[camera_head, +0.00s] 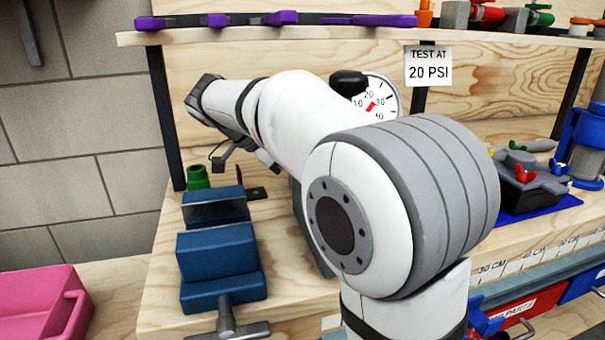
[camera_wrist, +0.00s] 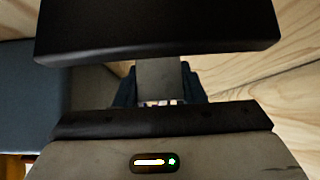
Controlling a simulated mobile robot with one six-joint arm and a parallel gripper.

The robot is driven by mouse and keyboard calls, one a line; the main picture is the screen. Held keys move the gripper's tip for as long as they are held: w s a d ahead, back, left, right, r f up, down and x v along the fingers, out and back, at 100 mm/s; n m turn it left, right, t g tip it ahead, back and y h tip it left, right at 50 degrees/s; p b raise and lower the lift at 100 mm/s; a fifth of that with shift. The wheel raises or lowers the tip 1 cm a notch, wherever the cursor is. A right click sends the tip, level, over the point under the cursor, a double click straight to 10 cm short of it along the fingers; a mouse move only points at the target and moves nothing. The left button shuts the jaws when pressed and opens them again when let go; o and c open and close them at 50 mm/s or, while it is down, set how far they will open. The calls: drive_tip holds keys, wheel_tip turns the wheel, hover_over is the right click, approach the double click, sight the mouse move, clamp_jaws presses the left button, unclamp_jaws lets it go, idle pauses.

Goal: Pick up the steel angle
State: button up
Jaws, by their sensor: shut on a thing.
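The dark steel angle (camera_head: 256,193) shows in the head view on the wooden bench, behind the blue vise, with a hole in its flat leg. My gripper (camera_wrist: 159,88) is low over this spot, largely hidden behind my own arm in the head view. In the wrist view a plain grey metal piece (camera_wrist: 158,72) sits between the dark fingers, which are shut on it. It appears to be the steel angle. Its lower end is hidden, so I cannot tell whether it touches the bench.
The blue vise (camera_head: 217,262) stands close in front of the angle, with a green part (camera_head: 197,177) beside it. A pressure gauge (camera_head: 378,100) and a shelf (camera_head: 350,36) are behind my arm. A pink bin (camera_head: 38,305) is at lower left.

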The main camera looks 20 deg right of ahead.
drive_tip(key=shift+r+p, duration=1.2)
drive_tip(key=shift+r, duration=0.4)
drive_tip(key=shift+f+h+b, duration=0.3)
drive_tip(key=shift+f+b, duration=0.15)
drive_tip(key=shift+b, duration=0.15)
drive_tip(key=h+b, duration=0.2)
drive_tip(key=shift+a+f+h, duration=0.15)
drive_tip(key=shift+a+h, duration=0.15)
drive_tip(key=shift+h, duration=0.1)
wheel_tip(320, 180, up, 7)
drive_tip(key=a+p, duration=0.2)
drive_tip(key=p, duration=0.3)
drive_tip(key=s+a+r+y+p, duration=0.1)
drive_tip(key=a+y+p, duration=0.2)
drive_tip(key=a, duration=1.7)
drive_tip(key=shift+s+a+r+p, duration=0.2)
drive_tip(key=shift+a+p, duration=0.15)
drive_tip(key=shift+p, duration=1.1)
drive_tip(key=shift+s+d, duration=0.1)
